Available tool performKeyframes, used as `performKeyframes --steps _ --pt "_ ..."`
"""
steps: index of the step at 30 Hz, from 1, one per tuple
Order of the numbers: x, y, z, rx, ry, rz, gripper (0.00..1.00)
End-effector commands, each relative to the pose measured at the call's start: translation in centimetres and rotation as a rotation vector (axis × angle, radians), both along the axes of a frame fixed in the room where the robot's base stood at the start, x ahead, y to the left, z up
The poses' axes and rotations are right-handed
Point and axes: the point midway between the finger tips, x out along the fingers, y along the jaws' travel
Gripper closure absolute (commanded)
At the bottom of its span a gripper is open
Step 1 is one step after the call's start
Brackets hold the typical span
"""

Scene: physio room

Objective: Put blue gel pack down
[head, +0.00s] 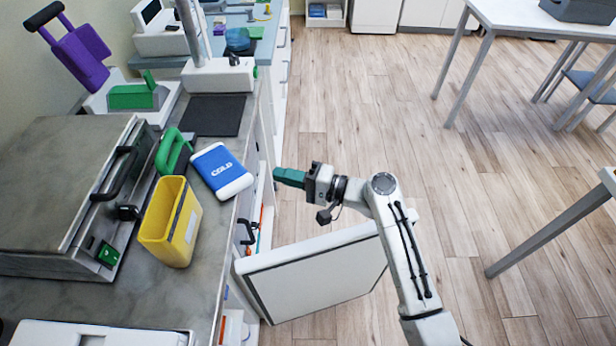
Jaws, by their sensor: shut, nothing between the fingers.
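The blue gel pack (221,170) has white ends and the word COLD on it. It lies flat on the grey counter (205,255), near the front edge. My gripper (277,176) has teal fingers and is shut and empty. In the head view it is just right of the pack, past the counter's front edge, with a small gap between them. Nothing hides the pack.
A yellow open bin (171,222) and a green-handled item (174,151) stand left of the pack. A large grey-lidded unit (65,190) fills the counter's left. A cabinet door (315,275) stands open below my arm.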

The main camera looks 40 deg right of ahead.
Motion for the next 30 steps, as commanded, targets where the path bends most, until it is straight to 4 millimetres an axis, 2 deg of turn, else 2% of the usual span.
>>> performKeyframes --steps 1,6,12,21,27,30 --pt "-0.1 1.0 0.1 0.001 0.003 0.003 1.00" --pt "0.2 2.9 0.1 0.002 0.003 0.002 1.00" --pt "0.3 3.6 -0.1 0.001 0.002 0.001 1.00" --pt "0.3 3.7 -0.1 0.001 0.002 0.001 1.00" --pt "0.6 5.8 -0.1 0.000 0.001 0.003 1.00" --pt "0.7 6.2 -0.1 0.000 0.001 0.001 1.00"
